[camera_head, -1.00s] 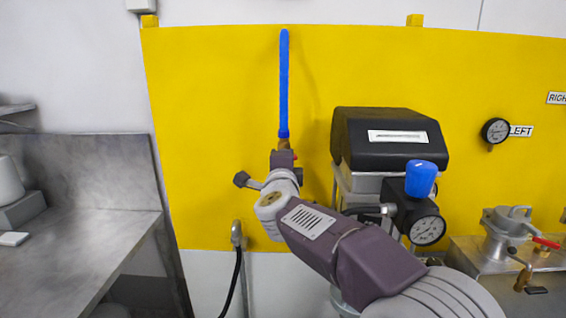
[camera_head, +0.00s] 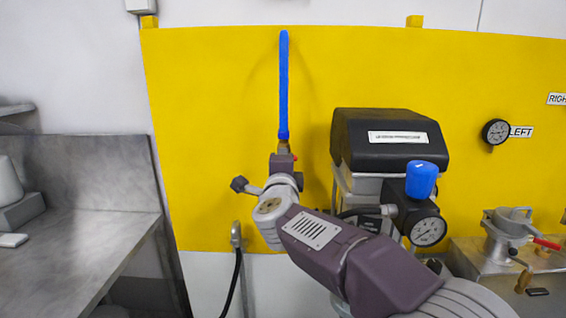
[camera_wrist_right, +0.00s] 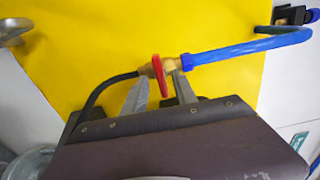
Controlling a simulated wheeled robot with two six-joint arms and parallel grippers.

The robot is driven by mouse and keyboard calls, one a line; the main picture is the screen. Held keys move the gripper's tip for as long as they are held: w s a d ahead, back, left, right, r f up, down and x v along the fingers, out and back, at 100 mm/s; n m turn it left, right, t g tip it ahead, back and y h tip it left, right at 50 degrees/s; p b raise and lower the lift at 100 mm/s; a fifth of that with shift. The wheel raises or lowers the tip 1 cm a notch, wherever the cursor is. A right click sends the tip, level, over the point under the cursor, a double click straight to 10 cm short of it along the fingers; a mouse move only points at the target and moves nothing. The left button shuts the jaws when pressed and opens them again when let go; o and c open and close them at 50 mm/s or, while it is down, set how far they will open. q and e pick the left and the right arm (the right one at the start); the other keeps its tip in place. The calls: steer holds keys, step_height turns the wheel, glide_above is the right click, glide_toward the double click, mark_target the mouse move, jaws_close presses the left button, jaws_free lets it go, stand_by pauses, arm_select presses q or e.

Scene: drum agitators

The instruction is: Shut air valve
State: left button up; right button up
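The air valve is a small brass body with a red handle (camera_wrist_right: 160,76), in line between a blue hose (camera_wrist_right: 245,48) and a black hose (camera_wrist_right: 100,86). My right gripper (camera_wrist_right: 161,82) has its two grey fingers apart, one on each side of the handle. I cannot tell whether either finger touches it. In the head view the blue hose (camera_head: 284,85) hangs down the yellow panel to a brass fitting (camera_head: 283,146). My right wrist there hides most of the valve and the fingers; only a speck of red shows. My left gripper is in neither view.
A black-topped unit (camera_head: 390,142) and a gauge with a blue knob (camera_head: 422,178) stand close to the right of my right arm. A metal bench (camera_head: 80,240) is at left. The yellow panel (camera_head: 210,120) left of the hose is clear.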

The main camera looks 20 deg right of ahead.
steer(key=v, duration=0.7)
steer(key=shift+s, duration=0.2)
